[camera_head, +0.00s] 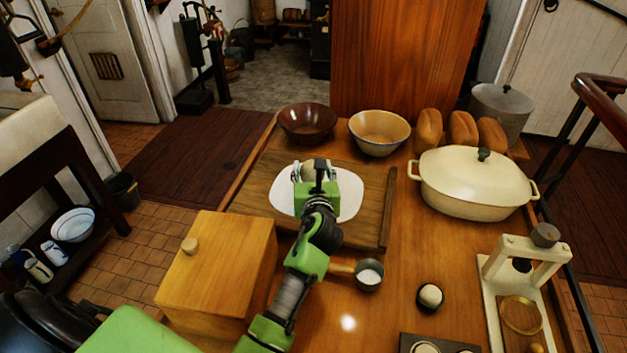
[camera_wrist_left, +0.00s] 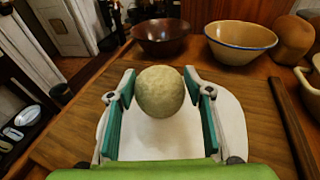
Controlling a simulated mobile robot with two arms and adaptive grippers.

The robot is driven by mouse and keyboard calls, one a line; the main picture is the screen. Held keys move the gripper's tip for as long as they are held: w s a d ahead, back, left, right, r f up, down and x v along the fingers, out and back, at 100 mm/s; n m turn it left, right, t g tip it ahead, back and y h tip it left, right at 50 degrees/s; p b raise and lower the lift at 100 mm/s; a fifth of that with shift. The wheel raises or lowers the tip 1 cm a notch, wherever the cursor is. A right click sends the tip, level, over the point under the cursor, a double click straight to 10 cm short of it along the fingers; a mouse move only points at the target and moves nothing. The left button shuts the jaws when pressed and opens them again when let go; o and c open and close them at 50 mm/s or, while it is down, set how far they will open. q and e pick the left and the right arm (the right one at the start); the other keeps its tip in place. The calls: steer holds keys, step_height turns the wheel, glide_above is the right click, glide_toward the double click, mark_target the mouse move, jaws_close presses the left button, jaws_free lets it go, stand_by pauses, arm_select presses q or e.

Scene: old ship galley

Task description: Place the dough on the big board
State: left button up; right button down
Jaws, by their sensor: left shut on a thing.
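The dough (camera_wrist_left: 159,92) is a pale round ball between the fingertips of my left gripper (camera_head: 315,172). The gripper is shut on it; in the head view the gripper hides most of the ball. The big board (camera_head: 376,205) is a wide brown wooden board on the table, with a raised strip along its right side. A flat white rounded patch or sheet (camera_head: 350,187) lies on the board, and the dough is over it. I cannot tell whether the dough touches it. My right gripper is not in view.
A dark brown bowl (camera_head: 307,122) and a cream bowl (camera_head: 379,132) stand behind the board. A lidded cream pot (camera_head: 474,183) is to its right. A wooden box (camera_head: 220,265) and a small pan (camera_head: 369,274) stand in front.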

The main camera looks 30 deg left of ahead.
mark_target(314, 179)
arm_select(q)
steer(key=shift+w+a+f, duration=0.2)
steer(key=shift+w+f, duration=0.35)
steer(key=shift+f, duration=0.1)
steer(key=f, duration=0.3)
steer(key=shift+w+f+b, duration=0.25)
steer(key=shift+f+b, duration=0.05)
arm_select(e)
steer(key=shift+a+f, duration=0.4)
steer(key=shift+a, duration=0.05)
arm_select(q)
steer(key=shift+f, duration=0.15)
steer(key=o, duration=1.2)
steer(key=shift+o, duration=0.2)
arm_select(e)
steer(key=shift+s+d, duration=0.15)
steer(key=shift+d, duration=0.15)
